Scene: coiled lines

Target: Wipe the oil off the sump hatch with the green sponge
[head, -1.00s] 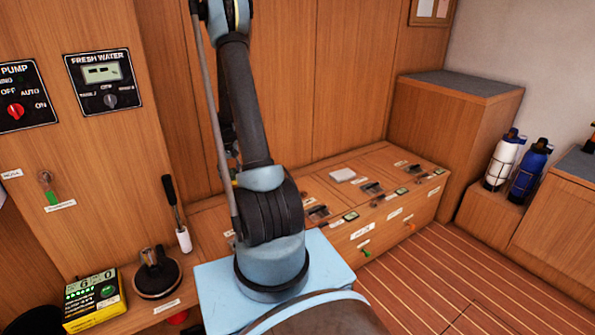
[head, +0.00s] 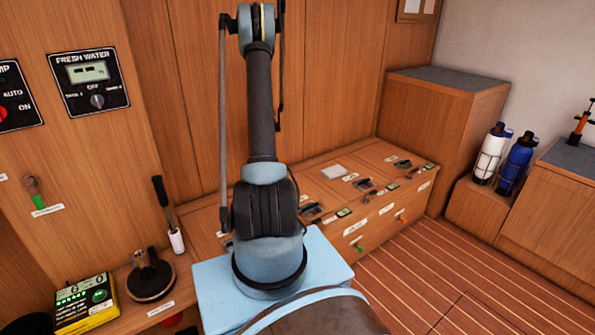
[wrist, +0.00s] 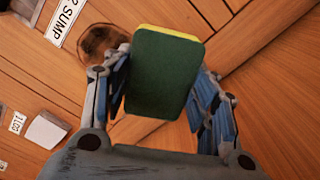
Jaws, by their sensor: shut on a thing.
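The green sponge (wrist: 165,78), with a yellow edge along its top, is held between the fingers of my gripper (wrist: 162,68) in the wrist view. A dark brown oil patch (wrist: 98,40) lies on the wooden sump hatch (wrist: 125,14), next to a white SUMP label (wrist: 66,22). The sponge is just right of the patch in the picture and overlaps its edge; I cannot tell whether it touches the wood. In the head view my gripper and the sponge do not show, and I cannot pick out the oil patch.
The low wooden bench (head: 375,165) has several lids with latches and a white pad (head: 334,171). A hand pump (head: 150,275) and a yellow meter (head: 85,303) stand at left. White (head: 491,155) and blue (head: 518,162) bottles stand at right. The striped floor (head: 430,265) is clear.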

